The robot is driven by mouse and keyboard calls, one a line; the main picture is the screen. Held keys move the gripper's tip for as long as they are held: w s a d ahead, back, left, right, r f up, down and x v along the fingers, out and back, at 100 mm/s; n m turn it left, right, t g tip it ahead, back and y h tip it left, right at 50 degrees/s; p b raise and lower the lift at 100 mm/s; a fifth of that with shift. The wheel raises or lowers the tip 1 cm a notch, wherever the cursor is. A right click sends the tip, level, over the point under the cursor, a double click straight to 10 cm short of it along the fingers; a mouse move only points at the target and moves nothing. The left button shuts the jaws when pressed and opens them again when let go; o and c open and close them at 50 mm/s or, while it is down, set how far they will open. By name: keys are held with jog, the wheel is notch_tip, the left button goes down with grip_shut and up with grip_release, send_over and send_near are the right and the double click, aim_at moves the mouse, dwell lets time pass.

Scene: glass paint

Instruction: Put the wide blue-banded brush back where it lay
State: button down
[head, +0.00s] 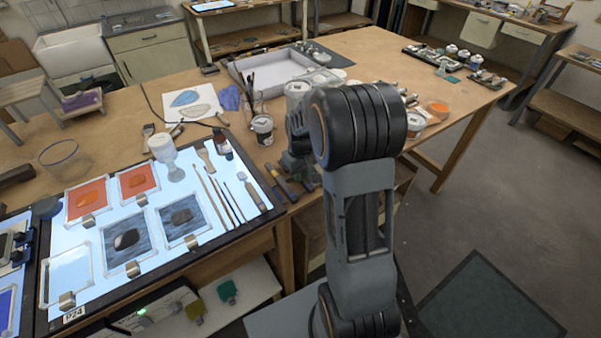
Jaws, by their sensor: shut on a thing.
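My gripper (299,172) is low over the front edge of the wooden table, just right of the light panel (262,217). My own arm partly covers it. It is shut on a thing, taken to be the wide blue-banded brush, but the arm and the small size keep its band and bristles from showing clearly. Several flat tools with dark, yellowish and bluish parts (281,184) lie side by side at the table edge by the gripper. I cannot tell whether the held brush touches the table.
Open floor lies right.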

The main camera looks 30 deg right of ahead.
jog(key=c, duration=0.9)
grip_release()
notch_tip(320, 180, up, 14)
jog(key=b, duration=0.1)
jog(key=s+a+t, duration=0.2)
jog(key=s+a, duration=0.2)
jog(key=s, duration=0.4)
jog(key=s+a+f+m+t, duration=0.1)
jog(key=s+a+t, duration=0.1)
jog(key=s+a, duration=0.3)
jog(key=s, duration=0.3)
